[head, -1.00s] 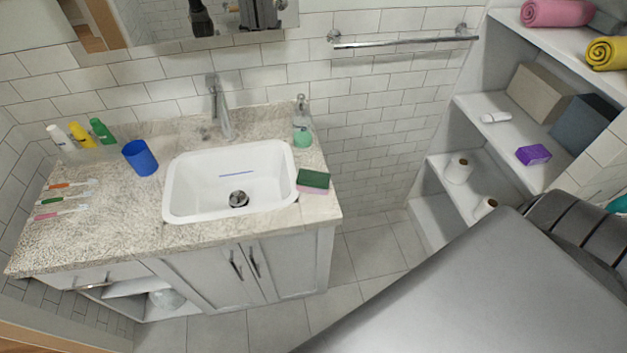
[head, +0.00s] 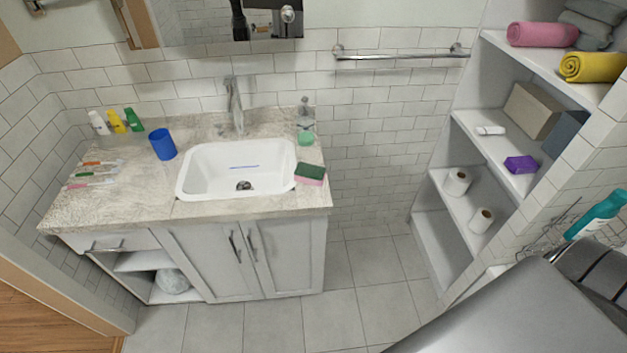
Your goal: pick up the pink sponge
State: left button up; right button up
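The pink sponge (head: 310,181) has a dark green top layer (head: 311,171). It lies on the granite counter (head: 190,208) at the right of the white sink, close to the counter's right edge. Neither of my grippers is in the head view. A large grey part at the lower right looks like my own arm, and it is well apart from the sponge.
A soap bottle (head: 305,125) stands behind the sponge. A blue cup (head: 162,144), several small bottles and toothbrushes are left of the sink (head: 187,183). Shelves (head: 462,118) with towels (head: 543,34), boxes and paper rolls stand at right. The floor (head: 366,264) before them is clear.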

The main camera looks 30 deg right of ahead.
aim_at(307, 174)
jog(key=u, duration=0.9)
jog(key=i, duration=0.7)
jog(key=z, duration=0.9)
